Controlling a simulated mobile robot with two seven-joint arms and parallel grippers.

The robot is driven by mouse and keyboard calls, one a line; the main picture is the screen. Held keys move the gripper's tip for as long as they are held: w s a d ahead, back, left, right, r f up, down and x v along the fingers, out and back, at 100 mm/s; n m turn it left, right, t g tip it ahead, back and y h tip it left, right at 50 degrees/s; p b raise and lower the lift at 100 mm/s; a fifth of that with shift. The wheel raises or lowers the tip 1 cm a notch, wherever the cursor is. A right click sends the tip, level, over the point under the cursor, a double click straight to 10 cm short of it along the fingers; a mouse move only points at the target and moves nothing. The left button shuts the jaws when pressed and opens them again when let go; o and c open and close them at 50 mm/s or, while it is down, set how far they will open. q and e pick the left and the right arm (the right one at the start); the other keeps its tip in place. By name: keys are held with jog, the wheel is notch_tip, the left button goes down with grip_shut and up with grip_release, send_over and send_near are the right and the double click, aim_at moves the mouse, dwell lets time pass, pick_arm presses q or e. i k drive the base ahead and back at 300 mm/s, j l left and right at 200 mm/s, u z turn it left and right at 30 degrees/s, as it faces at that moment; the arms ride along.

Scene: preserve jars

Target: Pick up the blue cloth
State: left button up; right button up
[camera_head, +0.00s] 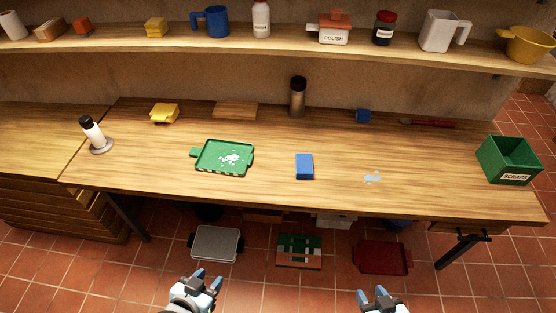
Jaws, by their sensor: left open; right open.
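A blue folded rectangle that looks like the blue cloth (304,166) lies on the wooden table (270,190), near the middle of its front half. My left gripper (207,279) is open and empty at the bottom of the head view, in front of the table and left of the cloth. My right gripper (373,293) is open and empty at the bottom edge, right of the cloth. Both grippers are well apart from the cloth.
A green tray (222,171) with white bits lies left of the cloth, and a pale wet spot (372,177) right of it. A dark cylinder (298,97) stands behind. A green SCRAPS bin (508,160) stands at the right end. Trays lie under the table.

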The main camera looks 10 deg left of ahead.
aim_at(303, 161)
jog(key=i+j, duration=0.25)
jog(key=j, duration=0.15)
jog(key=i+j, duration=0.25)
jog(key=j, duration=0.2)
jog(key=i+j, duration=0.25)
jog(key=j, duration=0.15)
jog(key=i+j, duration=0.25)
jog(key=j, duration=0.2)
